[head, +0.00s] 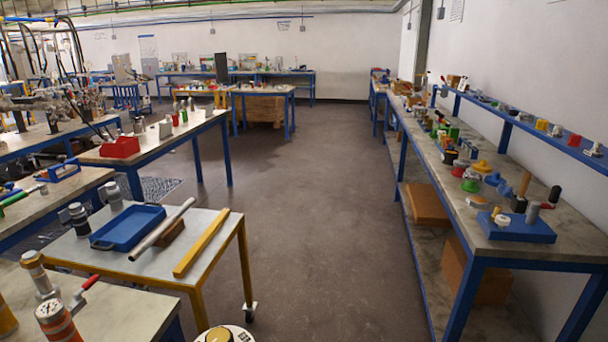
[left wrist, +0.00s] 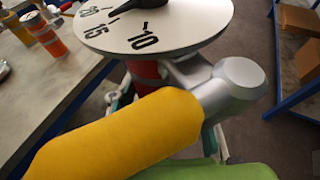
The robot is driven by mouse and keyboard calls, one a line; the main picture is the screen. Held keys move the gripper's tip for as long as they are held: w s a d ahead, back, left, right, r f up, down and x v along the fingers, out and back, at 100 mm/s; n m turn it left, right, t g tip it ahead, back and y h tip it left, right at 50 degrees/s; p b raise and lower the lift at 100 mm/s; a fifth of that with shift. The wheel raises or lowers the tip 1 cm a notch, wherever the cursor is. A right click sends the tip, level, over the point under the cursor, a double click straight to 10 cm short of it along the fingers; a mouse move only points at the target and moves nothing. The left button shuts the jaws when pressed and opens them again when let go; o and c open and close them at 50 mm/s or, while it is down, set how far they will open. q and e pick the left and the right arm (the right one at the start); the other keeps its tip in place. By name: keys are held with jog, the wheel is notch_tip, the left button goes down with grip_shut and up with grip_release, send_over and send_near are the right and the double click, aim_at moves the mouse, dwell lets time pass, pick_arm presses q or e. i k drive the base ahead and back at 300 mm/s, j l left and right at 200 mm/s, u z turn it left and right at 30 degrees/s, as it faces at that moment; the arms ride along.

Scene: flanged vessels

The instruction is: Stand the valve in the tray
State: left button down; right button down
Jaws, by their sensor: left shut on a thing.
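The blue tray (head: 127,227) lies flat and empty on the yellow-legged table at the left in the head view. The thing I take for the valve (left wrist: 150,30) fills much of the left wrist view. It has a white dial with black numbers and pointer, a red neck, a silver fitting and a thick yellow part. Its white top (head: 228,335) shows at the bottom edge of the head view. My left gripper (left wrist: 165,110) is shut on it, the fingers largely hidden by it. My right gripper is out of view.
A grey pipe (head: 162,228) and a yellow bar (head: 202,243) lie right of the tray. Grey cylinders (head: 113,196) stand at its left. Another table holds an orange-banded cylinder (head: 57,322) and a red lever (head: 84,286). The aisle floor (head: 300,200) is clear.

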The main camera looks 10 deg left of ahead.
aim_at(138, 228)
jog(key=i+u, duration=0.1)
jog(key=i, duration=0.65)
jog(key=i+l+u, duration=0.1)
jog(key=i, duration=0.7)
jog(key=i+u, duration=0.45)
jog(key=i+l+u, duration=0.4)
jog(key=i, duration=0.15)
jog(key=j+u, duration=0.15)
jog(key=u, duration=0.15)
jog(key=i+j, duration=0.25)
jog(key=i, duration=0.2)
